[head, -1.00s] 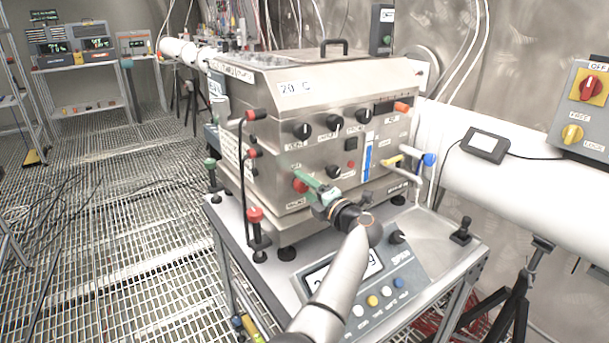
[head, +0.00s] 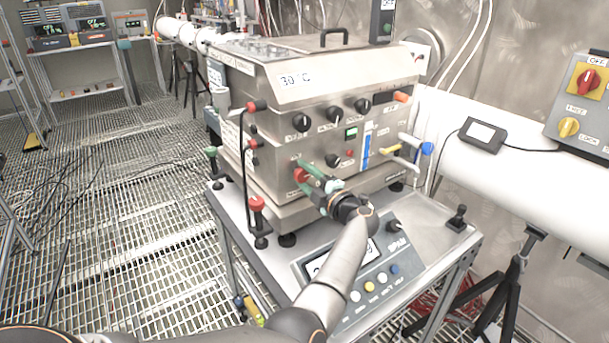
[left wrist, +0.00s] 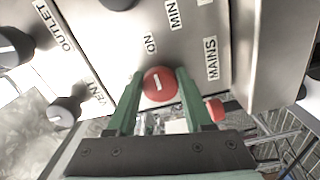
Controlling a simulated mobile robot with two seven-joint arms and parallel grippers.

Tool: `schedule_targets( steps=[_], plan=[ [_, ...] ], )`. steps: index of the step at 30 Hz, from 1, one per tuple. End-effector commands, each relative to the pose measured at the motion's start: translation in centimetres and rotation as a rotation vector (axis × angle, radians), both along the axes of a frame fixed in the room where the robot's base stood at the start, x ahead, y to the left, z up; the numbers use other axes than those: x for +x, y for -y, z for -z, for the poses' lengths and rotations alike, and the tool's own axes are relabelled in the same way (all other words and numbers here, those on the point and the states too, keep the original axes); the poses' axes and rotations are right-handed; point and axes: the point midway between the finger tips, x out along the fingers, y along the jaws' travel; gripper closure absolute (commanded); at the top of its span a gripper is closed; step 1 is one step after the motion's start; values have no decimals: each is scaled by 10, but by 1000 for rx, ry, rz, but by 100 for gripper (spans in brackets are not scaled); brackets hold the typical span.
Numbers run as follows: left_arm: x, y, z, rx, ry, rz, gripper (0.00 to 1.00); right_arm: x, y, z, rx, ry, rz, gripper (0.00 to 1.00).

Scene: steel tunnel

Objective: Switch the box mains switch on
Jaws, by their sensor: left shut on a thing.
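The steel box (head: 285,108) stands on a wheeled table. Its mains switch is a red round knob (head: 299,175) at the lower left of the front panel. In the left wrist view the knob (left wrist: 158,85) has a white mark pointing roughly up toward the "ON" label (left wrist: 150,44); the "MAINS" label (left wrist: 211,58) is to its right. My left gripper (head: 306,172) has its green fingers on both sides of the knob, shut on it. The fingers partly cover the knob in the head view. A small green display (head: 351,133) on the panel is lit. My right gripper is not in view.
Black knobs (head: 333,113) line the panel above. A control console (head: 365,268) lies on the table below my arm.

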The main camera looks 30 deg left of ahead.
Motion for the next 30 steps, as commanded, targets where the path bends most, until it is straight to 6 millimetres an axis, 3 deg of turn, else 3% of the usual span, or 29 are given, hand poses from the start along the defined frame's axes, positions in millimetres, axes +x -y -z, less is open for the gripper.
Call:
schedule_targets(
  steps=[6, 7, 15, 30],
  plan=[
    [0, 1, 2, -1, -7, 0, 100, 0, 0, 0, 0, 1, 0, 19],
    [0, 1, 2, -1, -7, 0, 48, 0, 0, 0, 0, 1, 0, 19],
    [0, 0, 1, -1, -4, 0, 19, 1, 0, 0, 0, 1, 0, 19],
    [-1, 1, 0, -1, -1, 0, 19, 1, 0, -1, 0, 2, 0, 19]
  ],
)
